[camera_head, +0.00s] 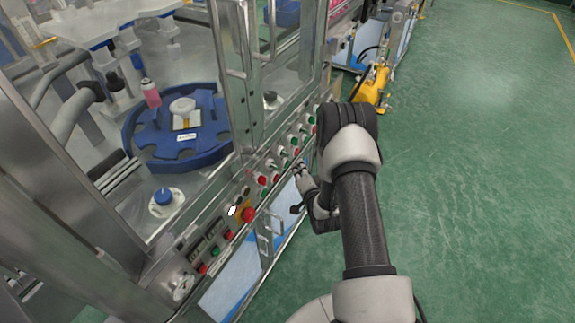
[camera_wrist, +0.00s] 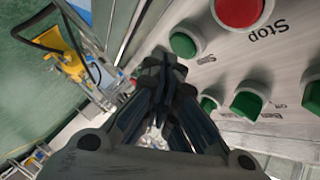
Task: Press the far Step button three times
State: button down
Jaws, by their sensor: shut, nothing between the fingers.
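The control panel (camera_head: 232,222) runs along the machine's front edge, with red and green buttons in the head view. In the wrist view a green button (camera_wrist: 185,44) sits just right of my fingertips; the small upside-down label below it is too blurred to read surely as Step. A large red Stop button (camera_wrist: 238,10) is above right of it. My gripper (camera_wrist: 165,62) is shut and empty, its tips close to the panel; contact cannot be told. In the head view my gripper (camera_head: 299,168) is beside the panel's far half, partly hidden by my arm.
More green knobs (camera_wrist: 246,104) lie right of my fingers. A metal door frame with handles (camera_head: 232,75) rises behind the panel. A blue round turntable (camera_head: 150,140) is inside the machine. A yellow device (camera_head: 372,85) stands beyond. The green floor to the right is clear.

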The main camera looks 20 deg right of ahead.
jog(key=shift+w+a, duration=0.25)
jog(key=shift+w, duration=0.05)
jog(key=shift+w+a+b, duration=0.2)
jog(key=shift+w+b, duration=0.1)
jog(key=shift+b, duration=0.05)
dwell(0.8)
jog(key=shift+s, duration=0.1)
jog(key=shift+s+d, duration=0.5)
jog(key=shift+s, duration=0.05)
jog(key=s+d, duration=0.1)
jog(key=s, duration=0.1)
jog(key=s+d, duration=0.2)
dwell(0.5)
dwell(0.8)
